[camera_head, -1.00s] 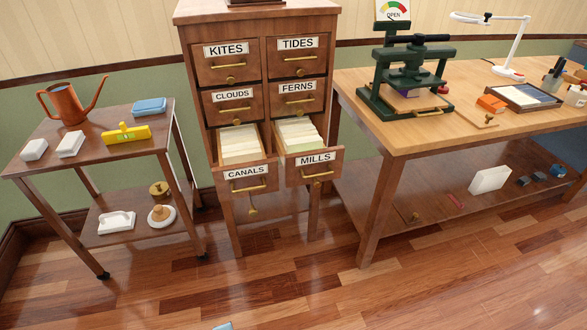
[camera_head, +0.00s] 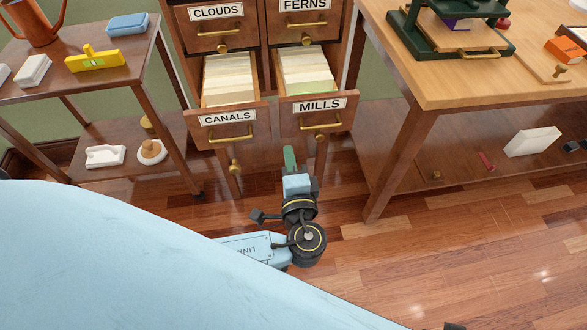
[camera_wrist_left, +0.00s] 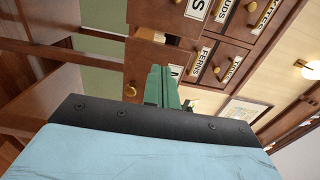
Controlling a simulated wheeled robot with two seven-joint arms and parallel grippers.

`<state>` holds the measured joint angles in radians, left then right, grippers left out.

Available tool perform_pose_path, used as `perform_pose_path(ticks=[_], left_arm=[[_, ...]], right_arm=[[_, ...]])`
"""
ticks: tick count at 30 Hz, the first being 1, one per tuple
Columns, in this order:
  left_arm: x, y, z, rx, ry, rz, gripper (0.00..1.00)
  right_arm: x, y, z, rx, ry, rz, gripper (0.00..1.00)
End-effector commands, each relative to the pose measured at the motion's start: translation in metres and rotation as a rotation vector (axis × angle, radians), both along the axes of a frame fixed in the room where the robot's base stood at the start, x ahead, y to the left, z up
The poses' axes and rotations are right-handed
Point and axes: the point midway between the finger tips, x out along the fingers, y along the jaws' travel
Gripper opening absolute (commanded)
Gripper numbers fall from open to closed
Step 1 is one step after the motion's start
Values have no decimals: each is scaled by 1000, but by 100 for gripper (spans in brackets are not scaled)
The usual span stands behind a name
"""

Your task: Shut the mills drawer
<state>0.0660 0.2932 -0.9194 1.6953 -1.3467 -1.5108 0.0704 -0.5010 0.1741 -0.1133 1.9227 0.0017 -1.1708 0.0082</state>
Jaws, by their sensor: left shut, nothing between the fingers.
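The mills drawer (camera_head: 318,118) stands pulled out of the cabinet, full of cream cards, with a brass handle on its front. The canals drawer (camera_head: 228,128) beside it on the left is also out. My left gripper (camera_head: 290,157), with green fingers, is shut and empty. In the head view it appears just below the drawer fronts, near the lower left of the mills drawer; I cannot tell whether it touches. In the left wrist view its fingers (camera_wrist_left: 160,86) partly cover the mills label (camera_wrist_left: 176,71). My right gripper does not show.
Closed clouds (camera_head: 216,28) and ferns (camera_head: 304,22) drawers sit above. A small side table (camera_head: 150,85) stands at left, and a wooden workbench (camera_head: 430,85) with a green press (camera_head: 455,45) at right. The wood floor (camera_head: 430,250) in front is open.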

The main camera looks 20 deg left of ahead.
Motion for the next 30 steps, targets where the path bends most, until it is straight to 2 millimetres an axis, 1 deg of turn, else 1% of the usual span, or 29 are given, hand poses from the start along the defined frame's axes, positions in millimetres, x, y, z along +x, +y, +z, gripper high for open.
perform_pose_path(ticks=[1, 6, 12, 18, 27, 29, 30], left_arm=[[11, 7, -1, 3, -4, 1, 0], [39, 26, -1, 4, -2, 1, 0], [59, 40, -1, 2, 0, 0, 0], [65, 45, -1, 1, 2, 0, 0], [66, 45, -1, 1, 2, 0, 0], [71, 48, -1, 2, 1, 1, 0], [76, 52, -1, 2, 0, 2, 0]], right_arm=[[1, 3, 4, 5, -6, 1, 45], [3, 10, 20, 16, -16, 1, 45], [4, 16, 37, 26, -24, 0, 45], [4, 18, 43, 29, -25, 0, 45], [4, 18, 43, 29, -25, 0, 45], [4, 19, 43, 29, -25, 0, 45], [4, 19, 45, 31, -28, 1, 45]])
